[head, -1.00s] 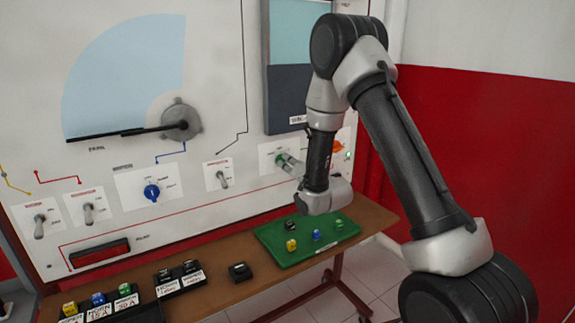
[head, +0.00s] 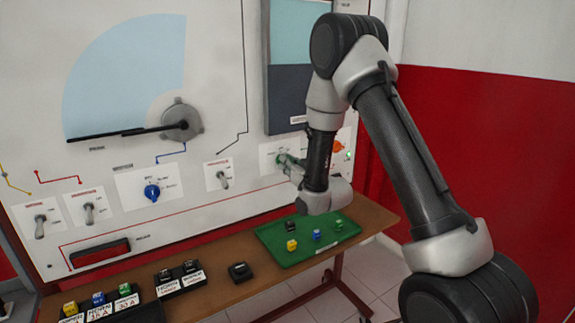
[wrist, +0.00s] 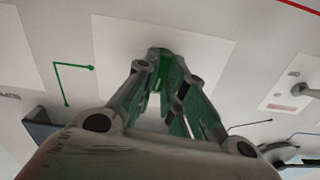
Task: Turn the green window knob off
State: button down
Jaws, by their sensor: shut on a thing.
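The green window knob (head: 281,159) sits on a white label plate on the upright panel, left of my wrist in the head view. My gripper (head: 285,160) reaches the panel there and is shut on the knob. In the wrist view, the fingertips of my gripper (wrist: 160,55) close around the green knob (wrist: 163,68) in front of the white plate (wrist: 210,45). The fingers hide most of the knob, and its pointer direction cannot be told.
An orange knob (head: 338,146) is just right of my wrist. A toggle switch (head: 222,180) and a blue knob (head: 152,191) are to the left. Below, a green tray (head: 285,262) with small coloured blocks lies on the brown bench (head: 220,290).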

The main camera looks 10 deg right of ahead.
jog(key=shift+n, duration=0.6)
jog(key=c, duration=1.5)
grip_release()
jog(key=shift+s, duration=0.15)
jog(key=v, duration=0.7)
jog(key=shift+s, duration=0.1)
